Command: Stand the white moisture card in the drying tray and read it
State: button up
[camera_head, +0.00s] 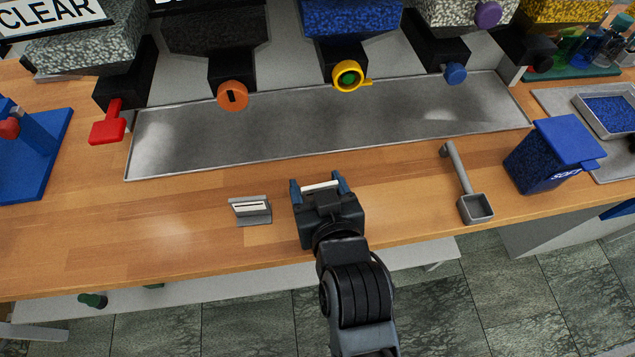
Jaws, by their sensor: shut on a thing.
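My gripper (318,182) is over the front part of the wooden bench, its fingers pointing toward the back. It is shut on a thin white piece (322,187), which looks like the moisture card; it spans the two blue-grey fingers. Any marks on it are too small to read. A shallow light-grey tray of blue beads (590,118), likely the drying tray, sits at the far right, well apart from my gripper. Its right side is cut off by the picture edge.
A small grey holder with a white strip (252,217) stands just left of my gripper. A grey scoop (476,209) and a blue lidded box (545,160) are to the right. A long metal tray (320,127) lies behind, under several hoppers with coloured knobs. The left front bench is clear.

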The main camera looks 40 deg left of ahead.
jog(key=shift+f, duration=0.1)
jog(key=shift+f, duration=0.15)
jog(key=o, duration=1)
jog(key=shift+w+r+b+v, duration=0.1)
jog(key=shift+r+b+v, duration=0.15)
jog(key=shift+v, duration=1.05)
jog(key=shift+w+r+b+v, duration=0.15)
jog(key=shift+b+v, duration=0.15)
jog(key=shift+v, duration=1)
jog(key=shift+r+b+v, duration=0.2)
jog(key=shift+b+v, duration=0.1)
jog(key=shift+v, duration=1)
